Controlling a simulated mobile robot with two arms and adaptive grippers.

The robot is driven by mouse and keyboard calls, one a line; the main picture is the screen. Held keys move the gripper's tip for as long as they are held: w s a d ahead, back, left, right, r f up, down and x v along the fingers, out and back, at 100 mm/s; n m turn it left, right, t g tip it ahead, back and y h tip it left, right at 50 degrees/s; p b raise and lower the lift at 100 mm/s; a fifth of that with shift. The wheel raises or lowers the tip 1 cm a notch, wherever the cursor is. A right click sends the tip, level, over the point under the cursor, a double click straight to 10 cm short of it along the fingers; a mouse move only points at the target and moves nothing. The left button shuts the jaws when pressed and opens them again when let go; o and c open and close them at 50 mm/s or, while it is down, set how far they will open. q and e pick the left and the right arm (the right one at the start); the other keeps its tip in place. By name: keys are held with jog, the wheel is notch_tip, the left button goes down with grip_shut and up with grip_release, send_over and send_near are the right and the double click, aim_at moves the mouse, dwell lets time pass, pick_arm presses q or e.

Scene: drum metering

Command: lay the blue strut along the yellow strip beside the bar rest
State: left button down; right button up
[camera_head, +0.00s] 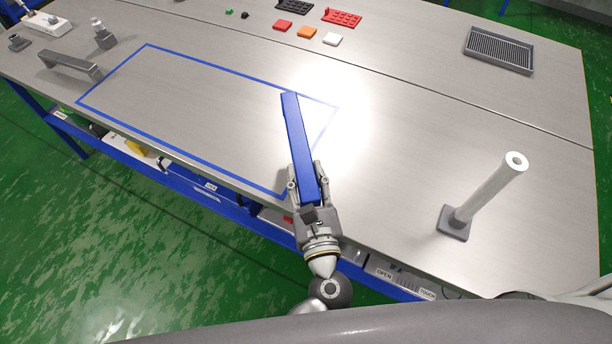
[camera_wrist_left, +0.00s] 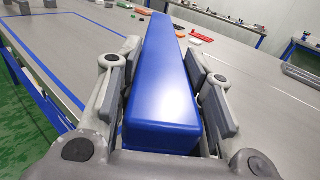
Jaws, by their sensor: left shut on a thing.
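The blue strut (camera_head: 299,140) is a long straight bar, held by one end in my left gripper (camera_head: 306,184). It also fills the middle of the left wrist view (camera_wrist_left: 167,80), between the two fingers (camera_wrist_left: 167,97). My left gripper is shut on it near the table's front edge. The strut points away from me across the right end of a blue outlined rectangle; I cannot tell its height above the table. A grey handle-shaped bracket (camera_head: 70,64) stands at the left; I cannot tell whether it is the bar rest. I see no yellow strip. My right gripper is not in view.
A white post on a dark base (camera_head: 486,195) stands at the right. A ridged grey tray (camera_head: 498,50) lies at the far right. Small tiles (camera_head: 306,32) and red and black plates lie at the back. A small grey fitting (camera_head: 104,36) stands at left. The outlined area (camera_head: 190,105) is mostly clear.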

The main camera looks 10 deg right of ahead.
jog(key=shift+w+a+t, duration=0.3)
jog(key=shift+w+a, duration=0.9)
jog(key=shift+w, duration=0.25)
